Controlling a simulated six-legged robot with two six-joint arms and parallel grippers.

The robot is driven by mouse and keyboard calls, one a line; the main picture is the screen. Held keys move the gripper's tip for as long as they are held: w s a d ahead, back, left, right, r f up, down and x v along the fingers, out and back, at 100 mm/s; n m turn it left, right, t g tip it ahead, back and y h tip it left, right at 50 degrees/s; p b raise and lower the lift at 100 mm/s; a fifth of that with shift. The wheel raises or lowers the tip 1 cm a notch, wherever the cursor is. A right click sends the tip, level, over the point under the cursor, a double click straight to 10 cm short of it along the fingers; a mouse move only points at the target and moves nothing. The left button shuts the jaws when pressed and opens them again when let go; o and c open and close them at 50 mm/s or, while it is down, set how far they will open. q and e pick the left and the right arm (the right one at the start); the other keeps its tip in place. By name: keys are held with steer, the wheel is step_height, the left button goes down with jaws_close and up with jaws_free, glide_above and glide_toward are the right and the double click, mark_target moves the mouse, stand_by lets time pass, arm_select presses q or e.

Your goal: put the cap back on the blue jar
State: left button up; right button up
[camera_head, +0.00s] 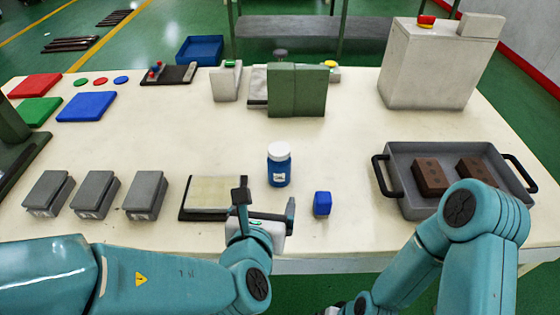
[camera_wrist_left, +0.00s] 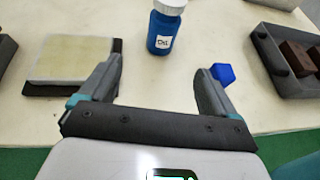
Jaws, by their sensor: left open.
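The blue jar (camera_head: 279,173) stands upright near the middle front of the table, with a white label. A white cap (camera_head: 278,151) sits on its top; I cannot tell how tightly. In the left wrist view the jar (camera_wrist_left: 162,32) stands beyond the fingers, with the white cap (camera_wrist_left: 170,5) at the top edge. My left gripper (camera_head: 266,203) is open and empty, in front of the jar and apart from it. Its fingers also show in the left wrist view (camera_wrist_left: 158,82). My right arm shows at lower right, but its gripper is out of view.
A small blue block (camera_head: 322,203) lies right of the left gripper. A pale pad on a dark base (camera_head: 183,211) is at left. A grey tray (camera_head: 400,155) with brown blocks is at right. Green blocks (camera_head: 297,90) stand behind. The table between is clear.

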mark_target(277, 173)
arm_select(q)
steer(key=shift+w+d+r, duration=0.1)
steer(key=shift+w+r, duration=0.05)
steer(key=shift+r, duration=0.1)
arm_select(e)
steer(key=shift+w, duration=0.35)
arm_select(q)
steer(key=x, duration=1.1)
steer(key=shift+w+d, duration=0.1)
arm_select(e)
steer(key=shift+s+f, duration=0.1)
steer(key=shift+s, duration=0.05)
arm_select(q)
steer(key=shift+p+x, duration=0.4)
steer(key=shift+x, duration=2.15)
arm_select(e)
steer(key=shift+r, duration=0.45)
arm_select(q)
steer(key=shift+d, duration=0.15)
